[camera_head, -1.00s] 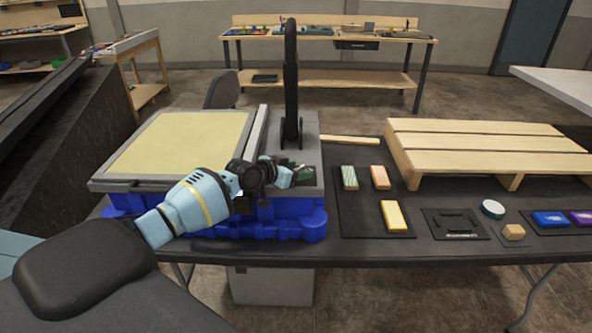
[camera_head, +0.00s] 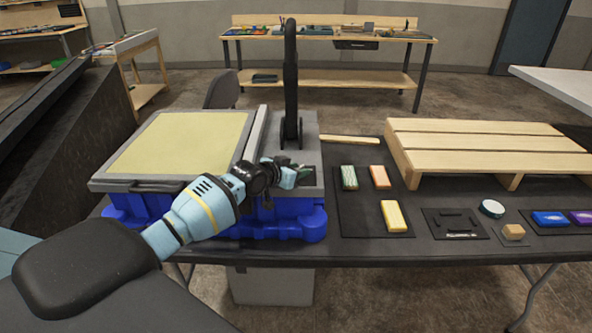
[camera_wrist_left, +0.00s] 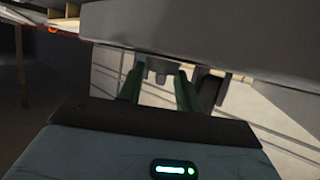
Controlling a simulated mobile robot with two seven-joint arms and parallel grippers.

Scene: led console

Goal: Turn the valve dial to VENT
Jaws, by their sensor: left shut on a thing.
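My left gripper (camera_head: 301,173) reaches over the front right part of the grey console (camera_head: 309,148), at the small dark panel (camera_head: 308,180) there. In the left wrist view its two green fingers (camera_wrist_left: 158,80) stand apart with a small grey knob (camera_wrist_left: 160,77) between them, which I take for the valve dial. The gripper is shut on it. In the head view the gripper and wrist cover the dial, so its pointer and the VENT mark cannot be read. My right gripper is in neither view.
A tall black lever (camera_head: 290,80) stands on the console just behind my left gripper. The console rests on a blue base (camera_head: 300,222). To the right, a dark mat (camera_head: 365,222) holds coloured blocks, and a wooden pallet (camera_head: 480,140) lies behind.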

